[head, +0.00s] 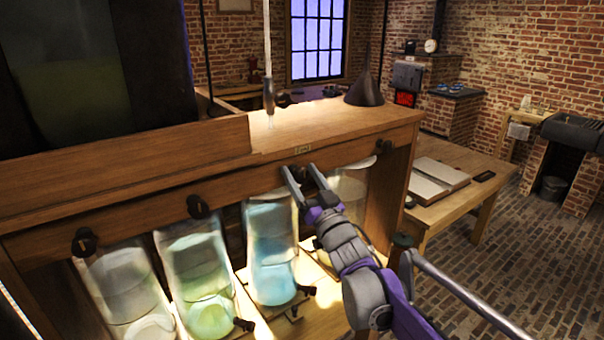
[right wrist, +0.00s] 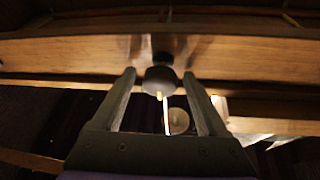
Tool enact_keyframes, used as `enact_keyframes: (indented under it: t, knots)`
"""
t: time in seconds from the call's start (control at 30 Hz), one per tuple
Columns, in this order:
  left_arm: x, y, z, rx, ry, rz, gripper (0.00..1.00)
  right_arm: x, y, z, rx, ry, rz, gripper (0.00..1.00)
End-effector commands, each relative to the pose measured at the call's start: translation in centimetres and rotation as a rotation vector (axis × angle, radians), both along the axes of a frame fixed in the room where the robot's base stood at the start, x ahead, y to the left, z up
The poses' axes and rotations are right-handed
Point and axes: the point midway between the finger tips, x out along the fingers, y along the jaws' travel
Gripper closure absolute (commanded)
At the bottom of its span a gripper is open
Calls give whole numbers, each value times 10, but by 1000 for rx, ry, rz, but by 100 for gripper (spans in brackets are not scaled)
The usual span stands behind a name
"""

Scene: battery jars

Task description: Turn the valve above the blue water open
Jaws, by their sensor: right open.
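The blue water stands in a glass jar (head: 272,255), third from the left under the wooden beam. Its dark round valve knob (head: 301,174) is on the beam's front face, partly hidden by my right gripper (head: 300,169). In the right wrist view the knob (right wrist: 160,81) sits between the two open fingers of the gripper (right wrist: 159,75), with a visible gap on each side. The fingers do not appear to press on it. The knob's turn position is hard to read. My left gripper is not in view.
Other dark valves (head: 198,206) line the beam (head: 150,190). A green-water jar (head: 200,275) and a paler jar (head: 125,285) stand left of the blue one; another jar (head: 350,195) is behind my right arm. Small taps (head: 243,325) sit low in front. A side table (head: 460,205) stands right.

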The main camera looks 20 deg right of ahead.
Motion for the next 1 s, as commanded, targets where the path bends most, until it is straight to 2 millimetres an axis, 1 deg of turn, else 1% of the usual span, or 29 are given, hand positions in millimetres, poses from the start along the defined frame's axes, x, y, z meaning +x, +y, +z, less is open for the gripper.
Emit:
enact_keyframes:
  t: [0.23,0.27,0.3,0.67,0.7,1.0]
  knots:
    - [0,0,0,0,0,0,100,1,0,0,0,0,0,24]
    - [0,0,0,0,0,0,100,1,0,0,0,0,0,26]
    - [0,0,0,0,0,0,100,1,0,0,0,0,0,33]
    - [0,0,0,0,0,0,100,1,0,0,0,0,0,98]
    - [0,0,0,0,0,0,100,1,0,0,0,0,0,100]
    - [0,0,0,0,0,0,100,1,0,0,-29,-11,-1,100]
